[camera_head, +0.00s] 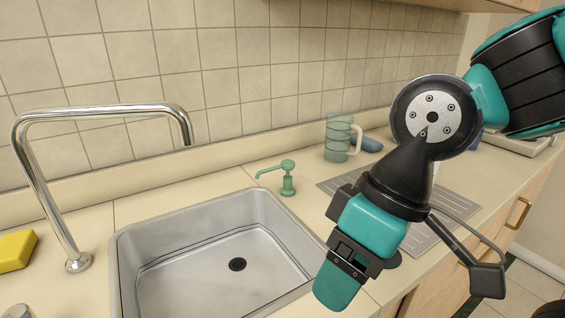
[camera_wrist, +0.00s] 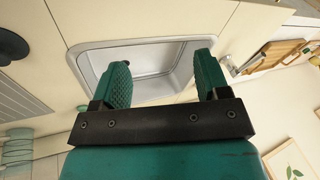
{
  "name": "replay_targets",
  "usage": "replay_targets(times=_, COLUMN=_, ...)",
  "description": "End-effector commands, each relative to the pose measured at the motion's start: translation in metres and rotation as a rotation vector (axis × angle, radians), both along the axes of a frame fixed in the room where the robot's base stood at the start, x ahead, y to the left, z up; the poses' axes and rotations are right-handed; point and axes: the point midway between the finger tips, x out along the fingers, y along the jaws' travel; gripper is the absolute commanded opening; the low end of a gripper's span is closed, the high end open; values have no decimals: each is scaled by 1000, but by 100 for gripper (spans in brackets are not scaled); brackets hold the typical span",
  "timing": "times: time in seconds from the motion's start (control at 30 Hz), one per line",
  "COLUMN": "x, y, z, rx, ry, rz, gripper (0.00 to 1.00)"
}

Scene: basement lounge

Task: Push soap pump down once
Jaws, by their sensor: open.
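The green soap pump (camera_head: 287,182) stands upright on the counter behind the sink's back right corner in the head view. Its thin spout points left, and its head sits above the collar. My gripper (camera_head: 338,288) is in front of it and to its right, over the sink's right edge, pointing down and apart from the pump. In the wrist view my gripper (camera_wrist: 164,72) shows two teal fingers spread apart with nothing between them.
The steel sink (camera_head: 150,243) has a tall chrome faucet (camera_head: 100,112) at its left. A yellow sponge (camera_head: 16,251) lies at far left. A glass mug (camera_head: 339,139) stands behind the ridged drainboard (camera_head: 457,203). The tiled wall (camera_head: 220,75) bounds the counter's back.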

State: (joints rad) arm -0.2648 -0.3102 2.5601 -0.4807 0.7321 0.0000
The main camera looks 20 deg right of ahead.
Motion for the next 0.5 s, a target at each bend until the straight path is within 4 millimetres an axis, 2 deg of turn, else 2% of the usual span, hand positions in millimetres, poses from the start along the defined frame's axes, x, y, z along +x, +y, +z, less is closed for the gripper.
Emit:
replay_targets(times=0.03, x=0, y=0, z=0, rx=0, ry=0, rz=0, gripper=57)
replay_targets(times=0.2, x=0, y=0, z=0, rx=0, ry=0, rz=0, gripper=18)
replay_targets(times=0.3, x=0, y=0, z=0, rx=0, ry=0, rz=0, gripper=0)
replay_targets(times=0.5, x=0, y=0, z=0, rx=0, ry=0, rz=0, gripper=0)
